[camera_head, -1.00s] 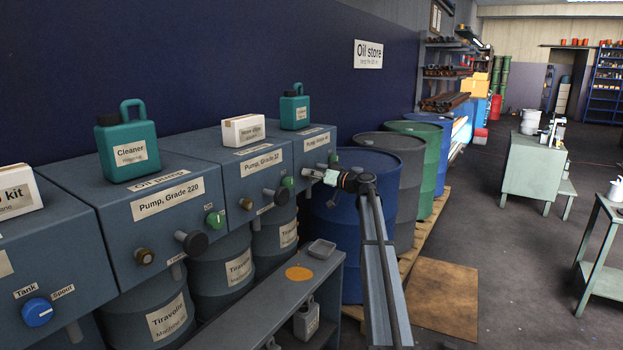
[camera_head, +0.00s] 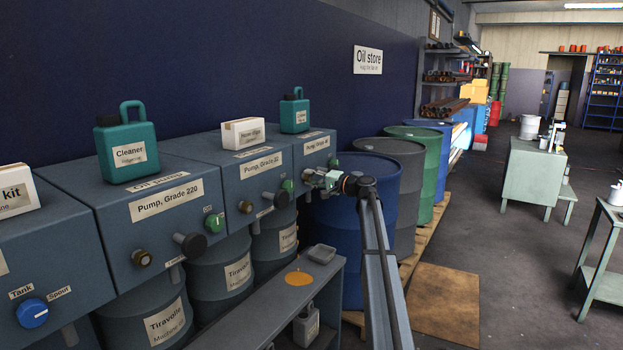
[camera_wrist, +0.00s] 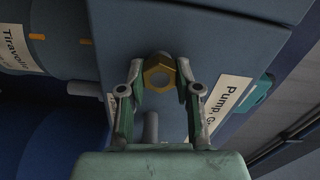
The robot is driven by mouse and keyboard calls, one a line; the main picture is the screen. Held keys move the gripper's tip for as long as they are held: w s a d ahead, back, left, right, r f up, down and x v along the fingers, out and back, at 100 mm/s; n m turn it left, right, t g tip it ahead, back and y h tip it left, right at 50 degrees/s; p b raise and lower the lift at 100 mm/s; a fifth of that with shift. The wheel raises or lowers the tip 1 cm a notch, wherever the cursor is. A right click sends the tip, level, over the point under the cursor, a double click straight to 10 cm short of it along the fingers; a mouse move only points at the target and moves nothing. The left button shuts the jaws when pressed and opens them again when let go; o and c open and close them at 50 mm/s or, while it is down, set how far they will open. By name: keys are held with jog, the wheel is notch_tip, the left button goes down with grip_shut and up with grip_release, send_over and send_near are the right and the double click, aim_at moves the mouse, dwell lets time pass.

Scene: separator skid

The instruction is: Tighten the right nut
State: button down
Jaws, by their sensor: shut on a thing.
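A brass hex nut (camera_wrist: 160,73) sits on the dark blue-grey pump box (camera_wrist: 205,35) in the wrist view. The fingers of my gripper (camera_wrist: 160,72) stand on either side of the nut and are shut on it. In the head view, my gripper (camera_head: 314,179) is at the front of the farthest pump box (camera_head: 316,149), on the right of the row. The nut it holds cannot be made out there. Other brass nuts show on the Grade 220 pump (camera_head: 142,258) and on the middle pump (camera_head: 245,206).
Blue, grey and green drums (camera_head: 416,158) stand beyond my arm.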

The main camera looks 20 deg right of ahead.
jog(key=shift+r+m, duration=0.1)
jog(key=shift+m, duration=0.9)
jog(key=shift+w, duration=0.1)
jog(key=c, duration=0.8)
grip_release()
jog(key=v, duration=1.2)
